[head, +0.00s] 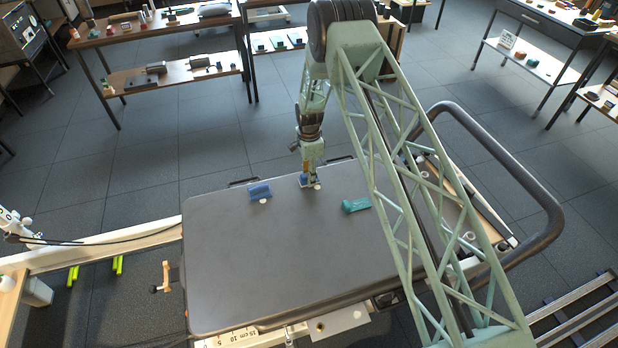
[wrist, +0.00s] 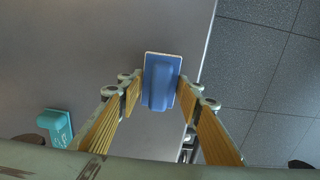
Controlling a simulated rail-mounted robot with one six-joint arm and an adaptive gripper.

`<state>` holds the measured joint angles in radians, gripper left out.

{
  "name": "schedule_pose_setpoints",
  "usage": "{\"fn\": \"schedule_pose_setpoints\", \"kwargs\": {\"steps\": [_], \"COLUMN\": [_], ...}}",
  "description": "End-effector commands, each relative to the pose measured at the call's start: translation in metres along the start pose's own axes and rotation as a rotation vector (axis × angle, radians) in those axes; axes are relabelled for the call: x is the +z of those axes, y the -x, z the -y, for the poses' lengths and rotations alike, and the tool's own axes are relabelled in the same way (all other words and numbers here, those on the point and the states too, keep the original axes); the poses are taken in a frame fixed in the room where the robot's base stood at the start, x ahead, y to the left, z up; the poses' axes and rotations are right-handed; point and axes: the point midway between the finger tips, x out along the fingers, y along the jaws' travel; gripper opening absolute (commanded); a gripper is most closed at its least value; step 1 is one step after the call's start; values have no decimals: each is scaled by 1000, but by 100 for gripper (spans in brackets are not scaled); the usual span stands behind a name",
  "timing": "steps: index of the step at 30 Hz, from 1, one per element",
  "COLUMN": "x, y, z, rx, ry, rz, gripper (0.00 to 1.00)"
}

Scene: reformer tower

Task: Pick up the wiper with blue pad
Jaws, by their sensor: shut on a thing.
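A blue wiper (wrist: 160,82) with a raised blue grip and a pale rim at its base is between the fingers of my gripper (wrist: 155,92) in the wrist view. The fingers press on both sides of it. In the head view my gripper (head: 309,183) is low at the far edge of the grey tabletop, partly hiding this wiper. Whether it is lifted is hard to tell. A second blue wiper (head: 260,190) lies to its left. A teal wiper (head: 356,205) lies to its right, and it also shows in the wrist view (wrist: 55,124). The pad undersides are hidden.
The grey tabletop (head: 255,265) is clear in front of the wipers. Small white round pieces (head: 263,201) sit by the blue wipers. A dark curved rail (head: 535,190) stands at the right. Shelves with many items (head: 165,45) stand at the back.

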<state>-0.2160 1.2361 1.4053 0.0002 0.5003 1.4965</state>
Motion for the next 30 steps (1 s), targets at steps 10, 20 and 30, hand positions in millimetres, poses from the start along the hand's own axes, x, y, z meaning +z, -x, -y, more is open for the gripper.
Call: {"fn": "schedule_pose_setpoints", "kwargs": {"steps": [10, 20, 30], "x": [0, 1, 5], "y": [18, 36, 42], "z": [1, -13, -64], "rx": [-1, 1, 2], "ry": [0, 0, 0], "rz": [0, 0, 0], "gripper": [22, 22, 22]}}
